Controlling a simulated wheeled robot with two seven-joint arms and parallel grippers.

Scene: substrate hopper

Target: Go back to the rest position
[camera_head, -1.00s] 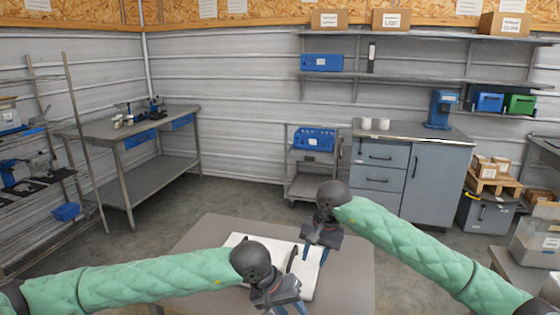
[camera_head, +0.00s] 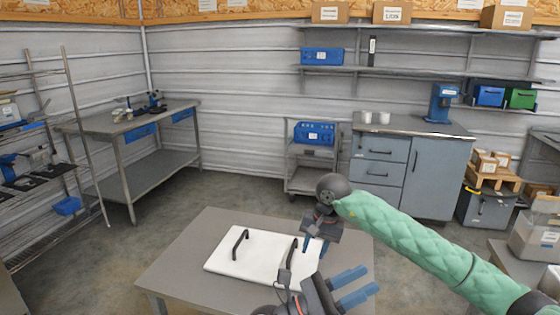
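A white lid-like panel (camera_head: 262,262) with two black handles lies on the grey table. Its left handle (camera_head: 240,243) is clear of both grippers, and its right handle (camera_head: 293,250) is partly hidden by my grippers. My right gripper (camera_head: 315,247), on the green-sleeved arm from the right, points down just right of that handle. Its fingers look apart with nothing between them. My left gripper (camera_head: 352,286) is at the bottom edge, in front of the table and right of the panel. Its two blue fingers are apart and empty, pointing right.
The grey table (camera_head: 185,262) has bare room left of the panel. Behind it stand a cart (camera_head: 312,170) with a blue crate (camera_head: 314,133) and a grey cabinet (camera_head: 435,178). A workbench (camera_head: 150,122) and wire shelving (camera_head: 50,140) are at the left. Open floor lies between.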

